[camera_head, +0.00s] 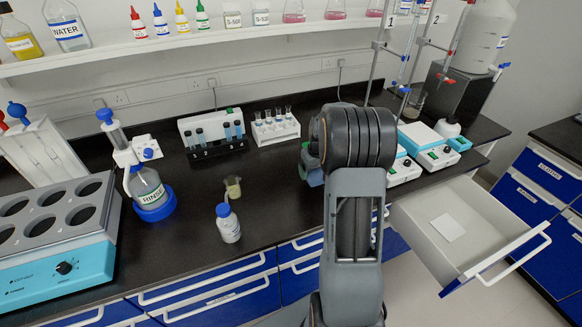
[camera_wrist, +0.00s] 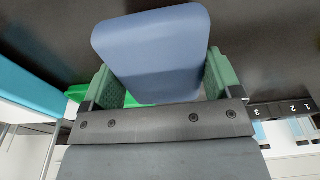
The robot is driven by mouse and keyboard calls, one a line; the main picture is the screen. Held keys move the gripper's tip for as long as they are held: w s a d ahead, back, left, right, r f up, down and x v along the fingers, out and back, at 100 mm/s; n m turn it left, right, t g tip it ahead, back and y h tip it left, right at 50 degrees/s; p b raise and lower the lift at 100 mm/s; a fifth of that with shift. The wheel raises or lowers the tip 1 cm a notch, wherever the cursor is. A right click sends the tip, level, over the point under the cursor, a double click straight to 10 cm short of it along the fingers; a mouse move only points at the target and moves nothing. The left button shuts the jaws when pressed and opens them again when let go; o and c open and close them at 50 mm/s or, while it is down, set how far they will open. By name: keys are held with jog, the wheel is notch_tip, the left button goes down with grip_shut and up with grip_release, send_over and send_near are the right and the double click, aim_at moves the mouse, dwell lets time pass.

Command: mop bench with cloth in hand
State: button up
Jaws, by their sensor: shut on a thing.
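My gripper (camera_wrist: 158,88) is shut on a blue cloth (camera_wrist: 152,45), a thick rounded pad held between its green fingers in the wrist view. The cloth is close to the dark bench top; I cannot tell whether it touches. In the head view my arm hides most of the gripper, and only a bluish edge of the cloth (camera_head: 315,178) shows left of the arm. The black bench (camera_head: 275,200) runs across the picture, with a bare stretch left of my arm. No clear spill shows on the visible part.
A small beaker (camera_head: 233,187) and a blue-capped bottle (camera_head: 228,223) stand left of my arm. Tube racks (camera_head: 275,130) stand behind.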

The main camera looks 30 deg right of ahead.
jog(key=shift+r+p, duration=0.9)
jog(key=shift+r, duration=0.7)
notch_tip(320, 180, up, 8)
jog(key=p, duration=0.5)
